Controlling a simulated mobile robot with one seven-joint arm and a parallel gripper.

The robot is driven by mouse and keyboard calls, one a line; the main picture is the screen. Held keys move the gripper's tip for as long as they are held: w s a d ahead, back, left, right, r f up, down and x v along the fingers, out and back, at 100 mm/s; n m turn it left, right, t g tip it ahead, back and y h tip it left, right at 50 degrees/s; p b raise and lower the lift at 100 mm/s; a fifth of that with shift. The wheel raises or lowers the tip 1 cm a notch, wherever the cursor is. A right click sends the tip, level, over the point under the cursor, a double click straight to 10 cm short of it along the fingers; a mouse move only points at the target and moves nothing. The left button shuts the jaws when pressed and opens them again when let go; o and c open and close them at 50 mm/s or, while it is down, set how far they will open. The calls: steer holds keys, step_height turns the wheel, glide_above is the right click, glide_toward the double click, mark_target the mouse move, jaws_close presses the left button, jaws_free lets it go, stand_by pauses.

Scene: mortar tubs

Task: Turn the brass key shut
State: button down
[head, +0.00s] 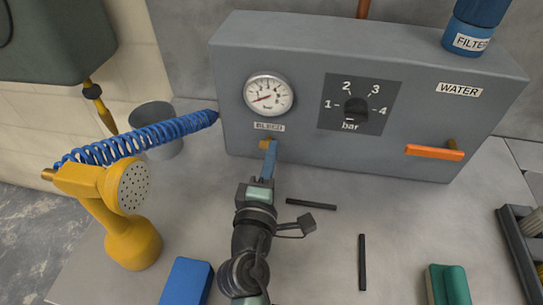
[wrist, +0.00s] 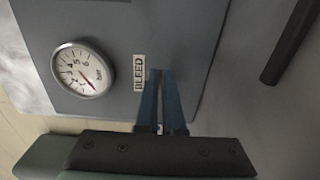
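The brass key (head: 264,144) sits under the BLEED label (head: 269,127) on the front of the grey box (head: 310,62). Only a small brass part shows beside my blue fingertips; its turn angle is hidden. My gripper (head: 270,146) is at the key, its fingers close together with a thin gap, and appears shut on it. In the wrist view my gripper (wrist: 162,75) reaches the panel beside the BLEED label (wrist: 139,72). The key is mostly hidden there between the fingers.
A pressure gauge (head: 269,94) is above the key, a black bar knob (head: 356,108) to its right, and an orange WATER lever (head: 434,152) farther right. A yellow sprayer (head: 130,240) with a blue coiled hose (head: 140,139) stands left. Black rods (head: 362,262) lie on the bench.

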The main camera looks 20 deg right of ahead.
stand_by(0.4)
steer(key=c, duration=1)
jaws_free()
steer(key=shift+c, duration=0.2)
steer(key=b+v, duration=0.2)
steer(key=v, duration=0.9)
steer(key=shift+s+a+f, duration=0.15)
steer(key=shift+s+a, duration=0.1)
steer(key=shift+s, duration=0.05)
steer(key=shift+s+a, duration=0.3)
steer(key=shift+s, duration=0.2)
